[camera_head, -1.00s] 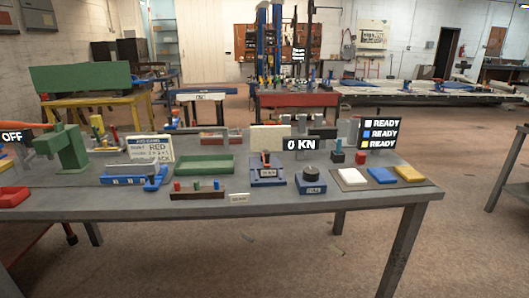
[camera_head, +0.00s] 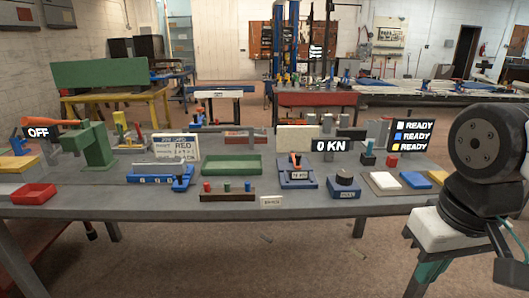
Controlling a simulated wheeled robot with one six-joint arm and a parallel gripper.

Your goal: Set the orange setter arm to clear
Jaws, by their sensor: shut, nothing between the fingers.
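A small blue-based device (camera_head: 297,178) stands near the middle of the bench's front half, with a short orange arm (camera_head: 295,160) upright on top and a small label on its face. The label is too small to read surely. I cannot tell for certain which orange part is the setter arm, and I see no readable "clear" mark. Part of my arm fills the right edge; my gripper's fingers are not visible.
White, blue and yellow pads lie at the right.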

